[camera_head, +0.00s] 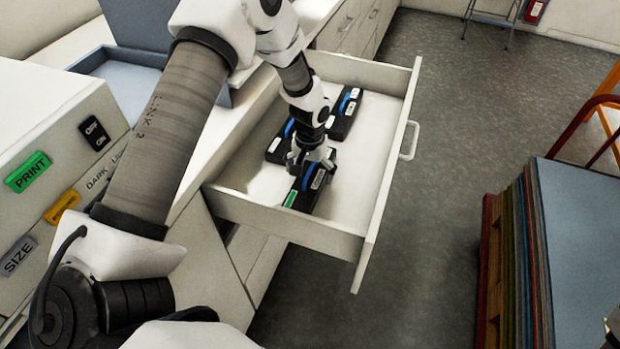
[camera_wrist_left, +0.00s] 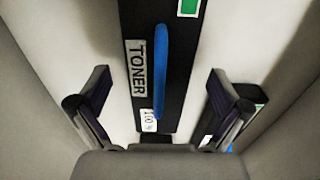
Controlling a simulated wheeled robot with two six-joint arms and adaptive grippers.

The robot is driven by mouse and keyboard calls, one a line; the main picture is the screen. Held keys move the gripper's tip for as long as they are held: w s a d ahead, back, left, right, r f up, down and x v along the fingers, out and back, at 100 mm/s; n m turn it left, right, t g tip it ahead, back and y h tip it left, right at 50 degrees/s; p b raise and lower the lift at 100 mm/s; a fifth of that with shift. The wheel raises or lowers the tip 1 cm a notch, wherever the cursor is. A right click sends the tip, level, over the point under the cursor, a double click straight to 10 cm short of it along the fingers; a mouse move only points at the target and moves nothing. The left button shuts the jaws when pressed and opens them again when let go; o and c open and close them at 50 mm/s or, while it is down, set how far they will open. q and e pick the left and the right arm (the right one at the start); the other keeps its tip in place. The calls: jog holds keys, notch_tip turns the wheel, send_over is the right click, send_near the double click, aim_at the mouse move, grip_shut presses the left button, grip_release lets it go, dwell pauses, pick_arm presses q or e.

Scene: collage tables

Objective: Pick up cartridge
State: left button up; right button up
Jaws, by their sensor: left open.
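Several black toner cartridges with blue handles and white labels lie in an open white drawer (camera_head: 345,215). The nearest cartridge (camera_head: 304,197) has a green end patch and lies below my left gripper (camera_head: 312,162). In the left wrist view this cartridge (camera_wrist_left: 178,60) runs lengthwise between the two spread fingers of my left gripper (camera_wrist_left: 160,90), with the word TONER beside its blue handle. The fingers are open, with a gap on each side of it. Another cartridge (camera_head: 345,115) lies farther back, and one (camera_head: 277,147) is partly hidden by my arm.
The drawer's front panel (camera_head: 388,180) with its handle and its side walls surround the cartridges. A machine with a green PRINT button (camera_head: 27,172) stands at the left. A stack of coloured boards (camera_head: 580,230) stands at the right. Grey floor lies between.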

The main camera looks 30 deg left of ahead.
pick_arm(q)
jog(key=shift+w+f, duration=0.2)
jog(key=shift+f, duration=1.05)
jog(key=shift+s+r, duration=0.1)
jog(key=shift+s, duration=0.05)
jog(key=c, duration=1.6)
jog(key=shift+c, duration=0.2)
